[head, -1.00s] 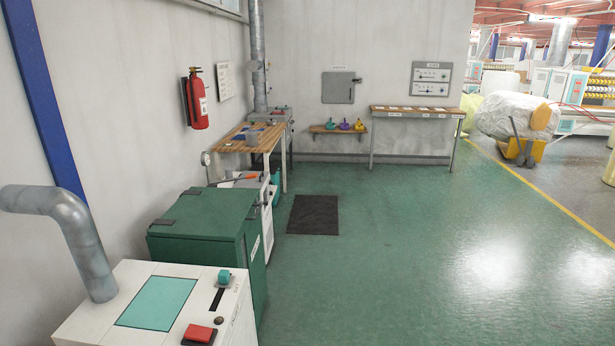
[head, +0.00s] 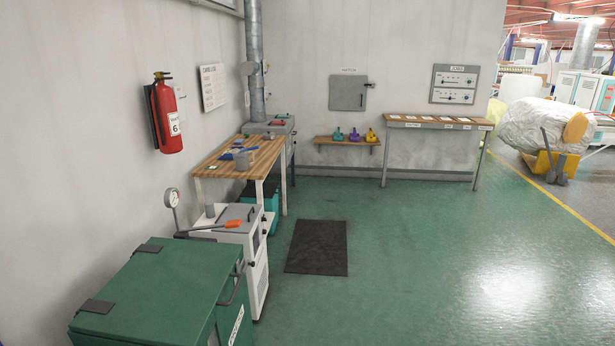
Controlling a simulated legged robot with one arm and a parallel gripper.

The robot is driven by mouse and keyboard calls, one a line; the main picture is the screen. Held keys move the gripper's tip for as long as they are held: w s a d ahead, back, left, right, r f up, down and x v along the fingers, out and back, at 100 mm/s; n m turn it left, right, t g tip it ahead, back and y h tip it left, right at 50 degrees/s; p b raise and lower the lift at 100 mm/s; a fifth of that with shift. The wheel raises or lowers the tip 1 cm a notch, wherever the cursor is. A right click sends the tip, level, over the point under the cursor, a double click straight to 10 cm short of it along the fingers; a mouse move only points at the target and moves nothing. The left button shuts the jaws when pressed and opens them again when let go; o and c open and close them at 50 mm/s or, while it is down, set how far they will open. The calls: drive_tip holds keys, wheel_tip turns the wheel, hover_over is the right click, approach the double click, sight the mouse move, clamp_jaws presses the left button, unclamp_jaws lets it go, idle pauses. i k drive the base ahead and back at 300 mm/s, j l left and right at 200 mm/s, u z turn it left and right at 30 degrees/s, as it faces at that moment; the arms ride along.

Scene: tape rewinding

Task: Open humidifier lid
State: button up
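A green cabinet (head: 158,290) with a flat, closed lid stands at the bottom left in the head view. It has two dark hinges on its left edge, a dark handle (head: 233,284) on its right and a white label (head: 236,326) too small to read surely. Behind it is a small white unit (head: 238,226) with a closed grey top, an orange-tipped lever (head: 233,224) and a round gauge (head: 172,199). I cannot tell from the markings which of the two is the humidifier. My gripper is not in view.
A wooden workbench (head: 215,169) stands along the left wall, with a red fire extinguisher (head: 166,115) mounted nearby. A dark mat (head: 317,247) lies on the green floor. Open floor (head: 430,260) stretches right of the cabinets. A narrow table (head: 438,121) stands at the back wall.

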sight(238, 213)
drive_tip(key=i, duration=1.8)
drive_tip(key=i+l+u, duration=0.1)
drive_tip(key=i+u, duration=0.3)
drive_tip(key=i, duration=0.2)
drive_tip(key=i+l+u, duration=0.4)
drive_tip(key=i, duration=0.15)
drive_tip(key=i+l+u, duration=0.4)
drive_tip(key=i, duration=0.1)
